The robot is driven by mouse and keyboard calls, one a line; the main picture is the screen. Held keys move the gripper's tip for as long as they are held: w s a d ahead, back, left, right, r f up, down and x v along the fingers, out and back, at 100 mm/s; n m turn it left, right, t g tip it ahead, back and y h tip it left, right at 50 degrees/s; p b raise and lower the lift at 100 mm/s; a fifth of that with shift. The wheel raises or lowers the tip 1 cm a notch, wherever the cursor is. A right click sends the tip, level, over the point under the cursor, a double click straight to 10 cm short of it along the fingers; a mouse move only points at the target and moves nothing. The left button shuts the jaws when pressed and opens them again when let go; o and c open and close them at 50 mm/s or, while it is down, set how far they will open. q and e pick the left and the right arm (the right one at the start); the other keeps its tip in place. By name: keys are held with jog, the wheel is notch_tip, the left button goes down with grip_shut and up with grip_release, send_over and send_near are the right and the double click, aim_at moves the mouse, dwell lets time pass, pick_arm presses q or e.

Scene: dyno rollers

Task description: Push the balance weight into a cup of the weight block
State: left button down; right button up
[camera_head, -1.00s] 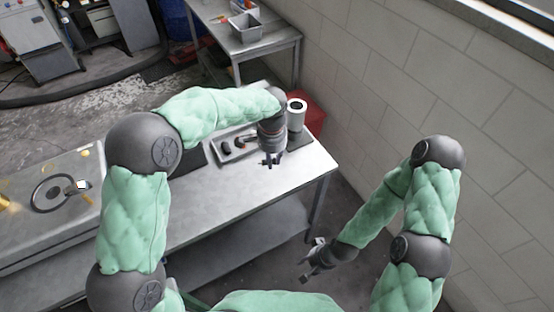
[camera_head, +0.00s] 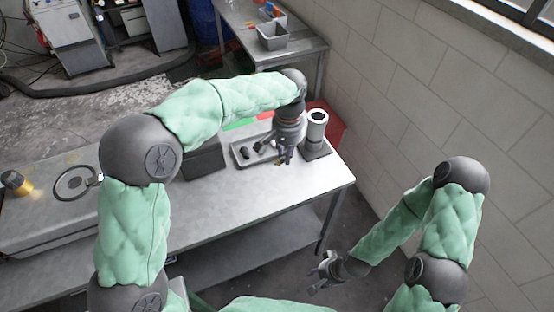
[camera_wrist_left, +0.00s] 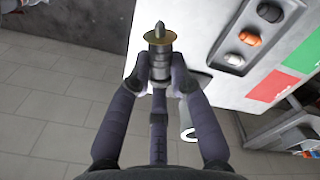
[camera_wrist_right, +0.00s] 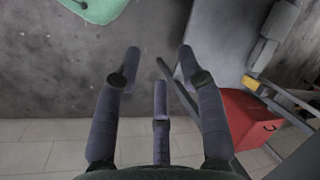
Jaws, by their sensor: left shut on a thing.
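My left gripper (camera_head: 284,160) is above the metal table's right part, beside the weight block. In the left wrist view its fingers (camera_wrist_left: 160,84) are shut on a ribbed grey metal piece (camera_wrist_left: 160,62) with a brass collar and a narrow tip. I take this piece for the balance weight, but cannot be sure. The weight block (camera_wrist_left: 226,64) is a grey block whose recesses hold a black, an orange and a grey piece; it also shows in the head view (camera_head: 237,153), partly behind my gripper. My right gripper (camera_head: 328,273) is low, off the table's front right, open and empty (camera_wrist_right: 157,62).
A white hollow cylinder (camera_head: 317,119) stands on a dark base right of the block. A dark grey box (camera_head: 205,160) stands left of it. Green (camera_wrist_left: 306,54) and red (camera_wrist_left: 272,86) patches lie beyond the block. The table (camera_head: 240,207) is clear in front; a wall is at right.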

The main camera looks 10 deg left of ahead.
aim_at(282, 159)
jog(key=shift+c, duration=0.8)
jog(key=s+a+r+n+g+h, duration=0.25)
jog(key=s+a+n+g, duration=0.3)
jog(key=n, duration=0.55)
jog(key=w+d+r+n+t+h, duration=0.1)
jog(key=w+r+n+t+h, duration=0.85)
jog(key=w+r+n, duration=0.5)
jog(key=w+a+r+n+t, duration=0.2)
jog(key=a+r+n+t, duration=0.2)
jog(key=a+r+t, duration=0.4)
jog(key=w+a+r+n+t, duration=0.35)
jog(key=a+r, duration=0.25)
jog(key=r, duration=0.3)
pick_arm(q)
jog(key=w+d+n, duration=0.2)
jog(key=w+d, duration=0.2)
jog(key=w, duration=0.1)
jog(key=shift+w+d+n, duration=0.15)
jog(key=shift+d+n, duration=0.2)
jog(key=shift+n, duration=0.05)
pick_arm(e)
jog(key=d+x, duration=0.1)
jog(key=x, duration=1)
jog(key=shift+s+r+h, duration=0.15)
jog(key=shift+r+h, duration=0.2)
jog(key=shift+h, duration=0.05)
